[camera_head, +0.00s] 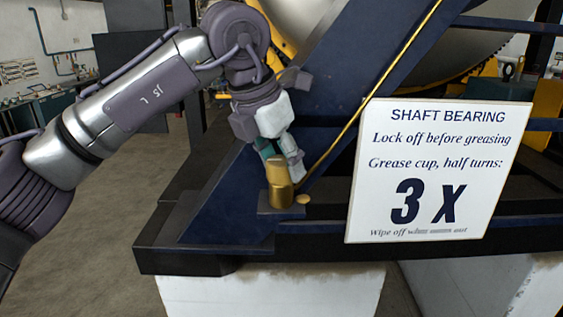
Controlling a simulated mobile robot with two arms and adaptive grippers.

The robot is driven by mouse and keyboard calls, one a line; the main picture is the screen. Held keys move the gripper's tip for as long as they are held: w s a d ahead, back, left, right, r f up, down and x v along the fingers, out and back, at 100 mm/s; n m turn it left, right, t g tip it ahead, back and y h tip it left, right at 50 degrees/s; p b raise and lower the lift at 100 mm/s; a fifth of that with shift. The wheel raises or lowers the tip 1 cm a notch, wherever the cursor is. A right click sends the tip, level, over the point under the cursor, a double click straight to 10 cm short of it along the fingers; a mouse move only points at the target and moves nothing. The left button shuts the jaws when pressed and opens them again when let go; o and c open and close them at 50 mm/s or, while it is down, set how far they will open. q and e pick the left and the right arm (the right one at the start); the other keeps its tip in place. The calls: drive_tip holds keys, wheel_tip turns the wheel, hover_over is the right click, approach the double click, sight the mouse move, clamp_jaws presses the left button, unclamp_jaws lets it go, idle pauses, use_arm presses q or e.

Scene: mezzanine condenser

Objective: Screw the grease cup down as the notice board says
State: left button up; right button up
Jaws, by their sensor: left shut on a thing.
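The brass grease cup (280,184) stands upright on a small dark block on the blue frame's base. My left gripper (285,158) reaches down from above and is shut on the cup's upper part; its fingers partly hide the cup's top. The white notice board (430,170) to the right reads "SHAFT BEARING", "Lock off before greasing", "Grease cup, half turns: 3 x". Its bottom line begins "Wipe off" and is partly illegible. My right gripper is not in view.
A thin brass pipe (372,98) runs diagonally close to the right of my left gripper. The dark blue frame (225,205) slopes up behind the cup. A large grey drum shows behind at the top. Open floor lies to the left.

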use_arm(q)
drive_tip(key=shift+r+m, duration=0.1)
drive_tip(key=shift+m, duration=0.2)
drive_tip(key=o, duration=1.2)
drive_tip(key=shift+c, duration=0.2)
drive_tip(key=v, duration=0.8)
